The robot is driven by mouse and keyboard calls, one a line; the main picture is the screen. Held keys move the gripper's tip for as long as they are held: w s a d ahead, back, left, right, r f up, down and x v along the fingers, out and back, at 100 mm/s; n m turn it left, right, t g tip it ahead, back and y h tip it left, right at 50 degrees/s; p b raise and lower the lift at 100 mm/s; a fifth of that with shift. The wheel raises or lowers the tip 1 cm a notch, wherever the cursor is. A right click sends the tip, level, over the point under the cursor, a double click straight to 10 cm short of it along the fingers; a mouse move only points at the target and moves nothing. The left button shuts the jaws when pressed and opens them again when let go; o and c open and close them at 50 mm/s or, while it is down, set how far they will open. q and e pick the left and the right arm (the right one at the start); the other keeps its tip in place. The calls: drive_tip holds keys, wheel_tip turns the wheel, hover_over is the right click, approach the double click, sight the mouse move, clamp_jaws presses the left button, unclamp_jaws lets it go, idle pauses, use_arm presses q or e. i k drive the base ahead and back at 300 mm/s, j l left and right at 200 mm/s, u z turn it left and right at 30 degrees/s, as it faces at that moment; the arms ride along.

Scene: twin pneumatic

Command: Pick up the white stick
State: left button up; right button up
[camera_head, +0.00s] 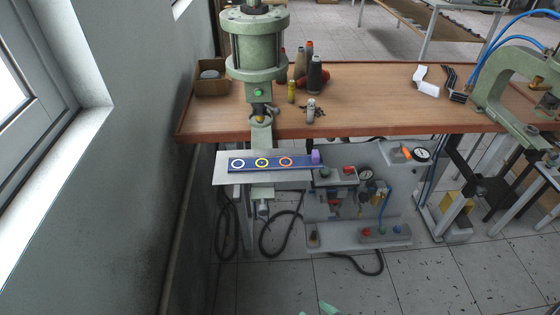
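I cannot pick out a clear white stick. A small white folded-looking piece (426,82) lies on the right part of the wooden table (370,105), beside some dark strips. A small pale bottle-like piece (311,110) stands near the table's front edge. A pale flat plate (222,170) juts out in front of the table. It bears a blue strip (250,167) with white, yellow and orange rings, and a purple block (315,157) at its right end. Neither of my grippers can be made out.
A green pneumatic press (256,45) stands at the table's left, another green machine frame (500,85) at the right. Thread spools (316,75) and a brown box (212,80) stand on the table. A control unit (360,215) with hoses sits below. The table's middle right is clear.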

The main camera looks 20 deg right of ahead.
sight(310, 103)
drive_tip(key=l+u, duration=0.1)
drive_tip(key=u, duration=0.4)
drive_tip(key=l+u, duration=0.7)
drive_tip(key=l, duration=0.15)
drive_tip(key=k+l, duration=0.1)
drive_tip(key=l, duration=0.25)
drive_tip(key=l+u, duration=0.15)
drive_tip(key=l, duration=0.25)
drive_tip(key=k+l, duration=0.15)
drive_tip(key=l, duration=0.2)
drive_tip(key=k+l+u, duration=0.1)
drive_tip(key=l, duration=0.25)
drive_tip(key=k+l+u, duration=0.1)
drive_tip(key=l, duration=0.25)
